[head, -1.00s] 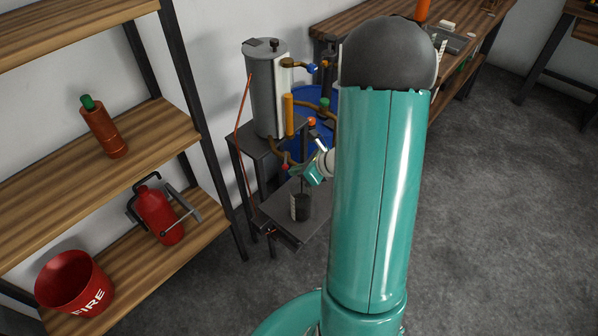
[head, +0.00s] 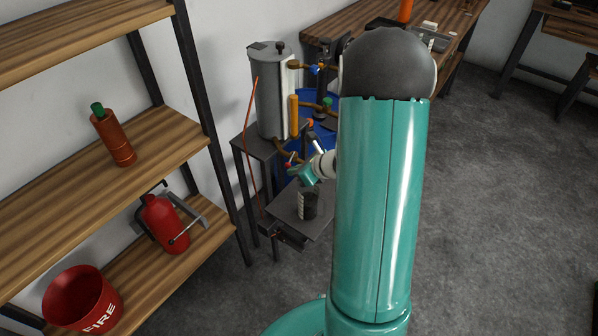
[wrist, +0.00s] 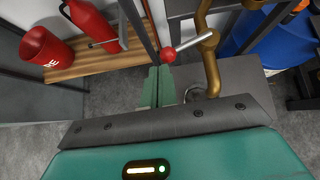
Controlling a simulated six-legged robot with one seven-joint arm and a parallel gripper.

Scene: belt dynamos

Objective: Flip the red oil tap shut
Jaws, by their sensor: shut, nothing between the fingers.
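The red oil tap shows in the wrist view as a red ball knob (wrist: 168,55) on a silver lever that runs right and up to a brass pipe (wrist: 212,75). In the head view the small red knob (head: 288,164) sits low beside the grey tank (head: 269,95). My gripper (wrist: 158,70) is shut and empty, with its green fingertips close below and beside the knob. I cannot tell whether they touch it. In the head view my gripper (head: 303,177) is just right of the knob, partly hidden by my arm.
A dark cup (head: 307,206) stands on the low metal platform (head: 285,213) below the pipe. A blue barrel (head: 287,170) is behind. Wooden shelves (head: 165,140) on the left hold a red extinguisher (head: 163,225) and a red fire bucket (head: 75,298). Open floor is on the right.

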